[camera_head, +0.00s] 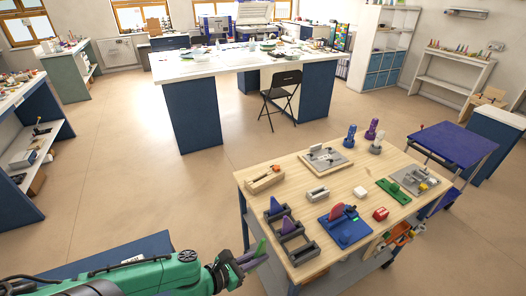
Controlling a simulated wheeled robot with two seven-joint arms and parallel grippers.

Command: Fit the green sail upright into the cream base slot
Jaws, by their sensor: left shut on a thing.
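My left gripper (250,259) comes in from the lower left and is just off the table's left front edge. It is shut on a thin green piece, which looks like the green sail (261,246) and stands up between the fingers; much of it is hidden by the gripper. A pale cream block with a dark slot, probably the cream base (317,194), lies near the table's middle left, apart from the gripper. My right gripper is not in view.
The wooden table (300,179) also holds a grey rack (292,236) with purple sails, a blue base (350,236) with a red sail, a tan block (264,180), a red block (380,214) and a green plate (393,190). The rack stands near the gripper.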

